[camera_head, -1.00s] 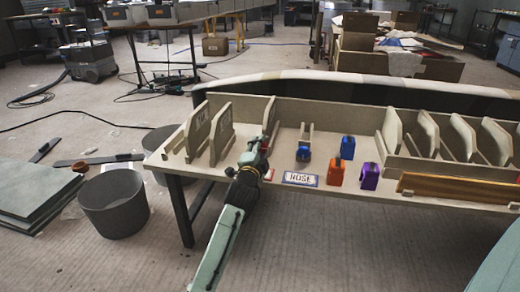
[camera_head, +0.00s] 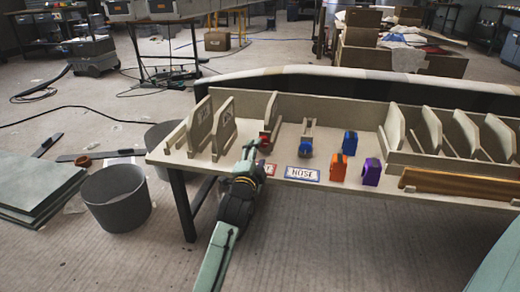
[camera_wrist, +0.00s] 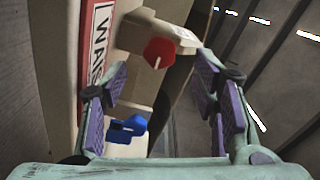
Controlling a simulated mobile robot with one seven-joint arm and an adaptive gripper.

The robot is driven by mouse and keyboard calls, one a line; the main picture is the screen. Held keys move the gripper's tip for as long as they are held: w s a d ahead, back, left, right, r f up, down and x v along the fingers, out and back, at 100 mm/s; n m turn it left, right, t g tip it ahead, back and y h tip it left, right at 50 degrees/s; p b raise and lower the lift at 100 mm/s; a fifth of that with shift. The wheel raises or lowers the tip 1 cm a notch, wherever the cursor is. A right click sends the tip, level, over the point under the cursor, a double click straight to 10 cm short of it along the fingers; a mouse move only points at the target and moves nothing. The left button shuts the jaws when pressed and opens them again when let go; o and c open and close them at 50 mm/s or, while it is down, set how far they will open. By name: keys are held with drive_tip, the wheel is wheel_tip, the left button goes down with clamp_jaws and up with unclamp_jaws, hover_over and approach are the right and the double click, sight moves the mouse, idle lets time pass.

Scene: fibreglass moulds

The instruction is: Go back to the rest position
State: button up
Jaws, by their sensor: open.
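My gripper (camera_head: 253,148) is at the front left part of the bench (camera_head: 205,166) in the head view. In the wrist view my gripper (camera_wrist: 162,75) is open, with purple pads spread apart and nothing held. A red knob (camera_wrist: 158,52) on a pale fitting shows between and beyond the fingers. The red knob also shows just past my gripper in the head view (camera_head: 264,138). A blue part (camera_wrist: 126,129) lies nearer the palm. My arm hides some of the bench's front edge.
A NOSE sign (camera_head: 303,174) and a red-bordered sign (camera_wrist: 97,40), partly cut off, sit at the bench front. A blue block (camera_head: 349,143), an orange block (camera_head: 338,166) and a purple block (camera_head: 371,171) stand right. A grey bin (camera_head: 115,198) stands on the floor left.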

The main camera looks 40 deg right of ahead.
drive_tip(key=shift+s+a, duration=0.25)
idle(0.3)
